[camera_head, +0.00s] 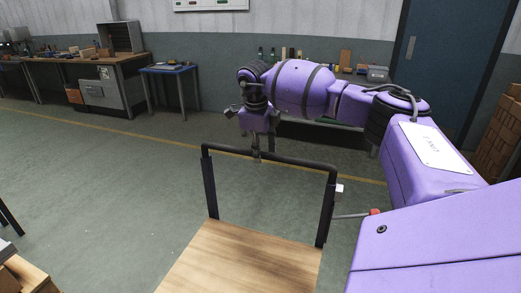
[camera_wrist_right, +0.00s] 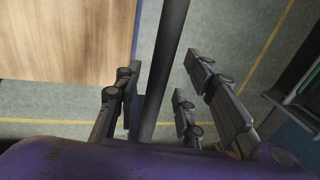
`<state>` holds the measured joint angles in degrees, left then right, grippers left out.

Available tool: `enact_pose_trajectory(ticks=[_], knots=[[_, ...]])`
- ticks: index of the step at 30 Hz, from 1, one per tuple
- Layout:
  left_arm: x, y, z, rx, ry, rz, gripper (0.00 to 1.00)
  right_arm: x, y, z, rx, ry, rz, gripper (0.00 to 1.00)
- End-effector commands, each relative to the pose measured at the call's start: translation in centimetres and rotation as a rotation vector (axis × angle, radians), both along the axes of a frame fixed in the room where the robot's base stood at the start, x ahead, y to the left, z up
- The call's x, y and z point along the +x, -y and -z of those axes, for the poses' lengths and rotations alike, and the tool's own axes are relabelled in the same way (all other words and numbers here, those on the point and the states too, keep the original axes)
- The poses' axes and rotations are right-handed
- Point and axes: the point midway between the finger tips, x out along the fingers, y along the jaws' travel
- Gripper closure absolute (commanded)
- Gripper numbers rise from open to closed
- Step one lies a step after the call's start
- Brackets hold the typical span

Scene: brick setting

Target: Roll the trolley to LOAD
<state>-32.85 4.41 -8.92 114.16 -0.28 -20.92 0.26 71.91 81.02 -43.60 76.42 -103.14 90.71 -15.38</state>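The trolley has a light wooden deck (camera_head: 240,262) and a black upright push handle (camera_head: 300,160). The deck is at the bottom middle of the head view and upper left in the wrist view (camera_wrist_right: 65,40). My right gripper (camera_head: 257,158) is at the handle's top bar, left of its middle. In the right wrist view, the fingers (camera_wrist_right: 165,98) are spread apart with the dark bar (camera_wrist_right: 168,60) passing between them. The bar lies nearer the left finger; a gap shows on the right. Contact is unclear. My left gripper is out of view. No LOAD marking is readable.
A workbench (camera_head: 130,62) and a small blue table (camera_head: 168,70) stand at the back left. Another bench with tools is behind my right arm. Bricks (camera_head: 498,135) are stacked at right.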

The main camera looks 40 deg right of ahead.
Motion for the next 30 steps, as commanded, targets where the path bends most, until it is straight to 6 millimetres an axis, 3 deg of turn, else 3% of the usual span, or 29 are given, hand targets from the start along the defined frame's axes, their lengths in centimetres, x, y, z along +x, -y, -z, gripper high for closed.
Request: enact_pose_trajectory(ticks=[7, 16, 30], knots=[[0.37, 0.04, -0.30, -0.001, 0.009, 0.001, 0.60, 0.02, -0.02, 0.15, 0.000, 0.000, -0.001, 0.63], [0.41, 0.06, -0.30, 0.000, 0.009, 0.002, 0.60, 0.04, -0.04, 0.13, 0.000, 0.001, -0.001, 1.00], [0.15, 0.05, -0.02, -0.001, 0.002, 0.002, 0.60, 0.01, -0.03, 0.11, 0.001, 0.000, -0.001, 1.00]])
